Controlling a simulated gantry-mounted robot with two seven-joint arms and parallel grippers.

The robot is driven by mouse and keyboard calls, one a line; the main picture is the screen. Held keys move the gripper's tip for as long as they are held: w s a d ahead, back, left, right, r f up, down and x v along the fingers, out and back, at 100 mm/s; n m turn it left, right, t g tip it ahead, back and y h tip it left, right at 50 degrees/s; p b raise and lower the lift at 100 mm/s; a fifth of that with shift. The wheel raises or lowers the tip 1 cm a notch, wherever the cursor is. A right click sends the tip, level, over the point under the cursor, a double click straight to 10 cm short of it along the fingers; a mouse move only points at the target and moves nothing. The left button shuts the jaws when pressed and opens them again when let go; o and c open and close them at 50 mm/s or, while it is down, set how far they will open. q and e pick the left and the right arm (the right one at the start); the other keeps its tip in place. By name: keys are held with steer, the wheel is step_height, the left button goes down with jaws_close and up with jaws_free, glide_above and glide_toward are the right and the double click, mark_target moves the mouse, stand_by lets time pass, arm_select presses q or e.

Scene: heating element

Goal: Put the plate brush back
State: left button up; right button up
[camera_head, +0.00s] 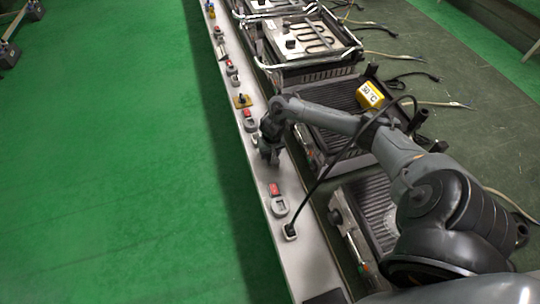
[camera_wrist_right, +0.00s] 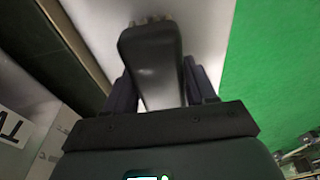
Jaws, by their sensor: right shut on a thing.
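The plate brush (camera_wrist_right: 155,62) is dark grey with a broad rounded body. A row of pale bristles shows at its far end, at the top of the right wrist view. My right gripper (camera_wrist_right: 160,88) is shut on it, with one dark finger on each side. In the head view my right gripper (camera_head: 268,152) is over the light bench strip, between red-and-grey switch units. The brush cannot be made out clearly there. My left gripper is in neither view.
A yellow temperature box (camera_head: 370,95) stands on one grill. Green floor (camera_head: 110,150) is open at left.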

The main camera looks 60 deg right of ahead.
steer(key=shift+f, duration=0.4)
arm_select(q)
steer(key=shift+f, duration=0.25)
arm_select(e)
steer(key=shift+r, duration=0.1)
steer(key=o, duration=1)
steer(key=shift+f, duration=0.2)
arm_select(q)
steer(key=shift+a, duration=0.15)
arm_select(e)
steer(key=shift+r, duration=0.15)
